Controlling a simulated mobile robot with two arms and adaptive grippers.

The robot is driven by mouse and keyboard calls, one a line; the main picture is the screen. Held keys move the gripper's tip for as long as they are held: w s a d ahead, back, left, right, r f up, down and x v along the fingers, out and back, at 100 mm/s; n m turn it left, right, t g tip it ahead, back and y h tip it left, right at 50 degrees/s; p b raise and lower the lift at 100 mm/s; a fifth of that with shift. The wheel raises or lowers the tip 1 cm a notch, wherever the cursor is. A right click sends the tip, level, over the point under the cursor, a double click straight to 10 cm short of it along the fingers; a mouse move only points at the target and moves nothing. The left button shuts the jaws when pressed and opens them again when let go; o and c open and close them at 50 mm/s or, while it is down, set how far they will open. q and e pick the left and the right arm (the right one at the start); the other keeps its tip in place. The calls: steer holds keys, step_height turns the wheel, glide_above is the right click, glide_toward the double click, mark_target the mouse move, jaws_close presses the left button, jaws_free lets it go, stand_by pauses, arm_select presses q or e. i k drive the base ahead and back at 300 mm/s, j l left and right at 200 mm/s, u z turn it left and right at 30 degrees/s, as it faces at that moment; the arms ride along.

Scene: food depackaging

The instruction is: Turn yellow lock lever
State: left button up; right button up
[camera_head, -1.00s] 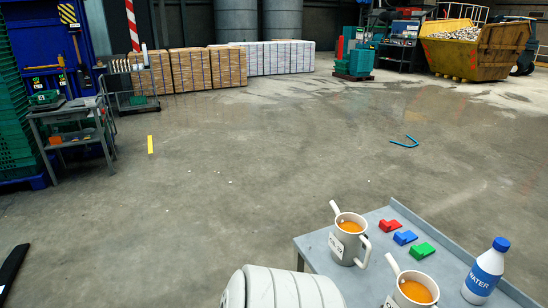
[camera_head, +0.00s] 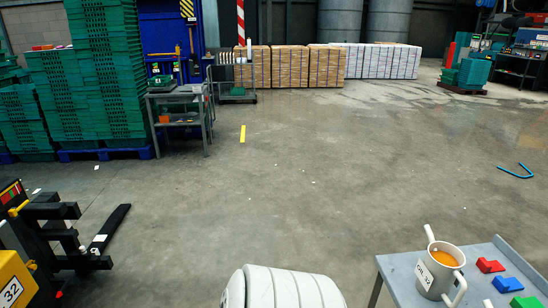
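I cannot make out for sure which part is the yellow lock lever. A small yellow handle-like part (camera_head: 18,208) shows on the black and yellow machine (camera_head: 40,240) at the left edge, too small to tell if it is the lever. Neither of my grippers is in view. A white rounded body at the bottom centre seems to be part of me.
A grey table (camera_head: 396,270) with a mug (camera_head: 436,272) of orange liquid and coloured blocks (camera_head: 489,265) stands at lower right. Green crates (camera_head: 105,75) and a grey cart (camera_head: 180,108) stand at back left. A yellow strip (camera_head: 242,134) lies on open floor.

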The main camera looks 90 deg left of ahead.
mark_target(13, 211)
steer(key=u, duration=1.75)
